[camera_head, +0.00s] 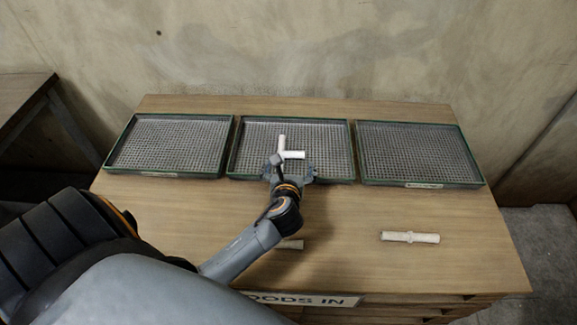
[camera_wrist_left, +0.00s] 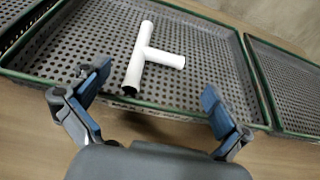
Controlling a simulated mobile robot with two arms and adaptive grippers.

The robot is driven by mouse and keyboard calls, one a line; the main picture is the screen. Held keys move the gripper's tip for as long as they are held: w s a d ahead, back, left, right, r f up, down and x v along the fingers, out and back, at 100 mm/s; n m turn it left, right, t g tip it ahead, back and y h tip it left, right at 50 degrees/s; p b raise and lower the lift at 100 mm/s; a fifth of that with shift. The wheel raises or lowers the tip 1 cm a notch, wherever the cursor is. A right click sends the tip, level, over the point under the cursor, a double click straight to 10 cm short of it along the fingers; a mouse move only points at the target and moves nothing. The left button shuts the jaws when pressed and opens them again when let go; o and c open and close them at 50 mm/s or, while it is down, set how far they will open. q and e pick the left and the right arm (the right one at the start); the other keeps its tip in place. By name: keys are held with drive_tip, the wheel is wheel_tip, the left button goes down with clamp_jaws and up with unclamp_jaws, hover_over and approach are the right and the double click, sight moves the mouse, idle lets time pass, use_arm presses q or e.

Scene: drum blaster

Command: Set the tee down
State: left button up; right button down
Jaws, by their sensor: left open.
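A white tee (camera_head: 283,149) lies in the middle tray (camera_head: 342,173), on its perforated floor near the front rim. In the left wrist view the tee (camera_wrist_left: 147,58) has its long run pointing away and its branch to the right. My left gripper (camera_head: 290,168) is at the front edge of that tray. Its fingers (camera_wrist_left: 153,90) are spread wide on either side of the tee's near end, and neither touches it. My right gripper is not in view.
Matching trays stand to the left (camera_head: 170,147) and right (camera_head: 418,153). A white ribbed fitting (camera_head: 410,237) lies on the bare wooden table (camera_head: 470,220) at front right. A wall stands close behind.

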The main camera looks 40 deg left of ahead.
use_arm(q)
drive_tip(key=v, duration=0.4)
drive_tip(key=shift+s+d+r, duration=0.15)
drive_tip(key=shift+s, duration=0.1)
